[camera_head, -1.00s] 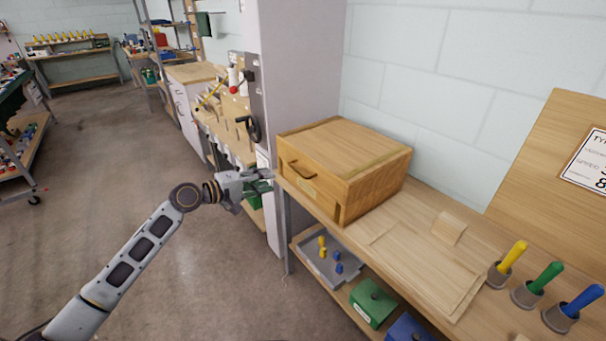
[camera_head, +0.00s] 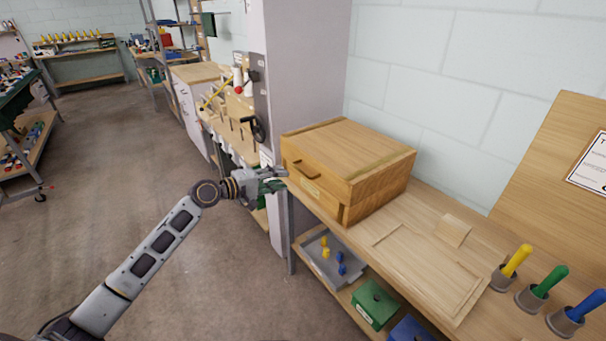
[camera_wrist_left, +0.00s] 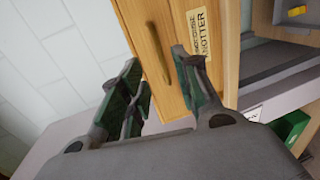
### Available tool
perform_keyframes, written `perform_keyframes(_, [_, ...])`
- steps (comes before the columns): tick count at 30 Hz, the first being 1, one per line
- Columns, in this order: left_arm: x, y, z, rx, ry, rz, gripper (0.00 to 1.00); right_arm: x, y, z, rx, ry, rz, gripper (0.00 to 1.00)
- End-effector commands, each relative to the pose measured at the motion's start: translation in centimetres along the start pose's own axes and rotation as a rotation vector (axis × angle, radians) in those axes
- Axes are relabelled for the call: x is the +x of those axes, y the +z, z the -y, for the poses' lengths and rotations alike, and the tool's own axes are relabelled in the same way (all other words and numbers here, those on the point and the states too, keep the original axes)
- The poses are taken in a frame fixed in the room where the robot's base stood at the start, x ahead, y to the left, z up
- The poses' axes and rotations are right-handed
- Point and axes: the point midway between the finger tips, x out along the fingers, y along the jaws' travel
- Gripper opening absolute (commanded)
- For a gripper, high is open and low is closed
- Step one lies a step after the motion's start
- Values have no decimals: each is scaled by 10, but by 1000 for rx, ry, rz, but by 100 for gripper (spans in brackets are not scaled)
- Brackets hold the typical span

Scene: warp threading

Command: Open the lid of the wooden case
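The wooden case (camera_head: 377,189) stands closed on the bench, with a dark curved handle (camera_head: 304,169) and a label on its front. Its flat lid (camera_head: 347,144) is down. My left gripper (camera_head: 284,179) is beside the front of the case, just left of it. In the left wrist view the gripper (camera_wrist_left: 165,88) has its two green-padded fingers apart, with nothing between them. The case front (camera_wrist_left: 169,62) and the handle (camera_wrist_left: 158,52) show just beyond the fingertips. I cannot tell whether a finger touches the case. My right gripper is not in view.
Right of the case lie a flat wooden board (camera_head: 428,267) and a small wood block (camera_head: 454,231). Yellow, green (camera_head: 543,287) and blue pegs stand in grey cups. A grey tray (camera_head: 329,262) and a green box (camera_head: 374,303) sit on the shelf below. A grey pillar rises behind the case.

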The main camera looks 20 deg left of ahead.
Motion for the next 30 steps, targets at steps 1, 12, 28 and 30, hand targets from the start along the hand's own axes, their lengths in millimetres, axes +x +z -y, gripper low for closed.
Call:
perform_keyframes(1, [5,1,0,-1,2,1,32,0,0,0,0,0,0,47])
perform_keyframes(12, [35,1,-1,-1,1,1,32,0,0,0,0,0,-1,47])
perform_keyframes(28, [82,0,0,-1,1,1,32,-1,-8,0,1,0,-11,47])
perform_keyframes(30, [87,0,-1,-1,2,1,32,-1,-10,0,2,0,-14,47])
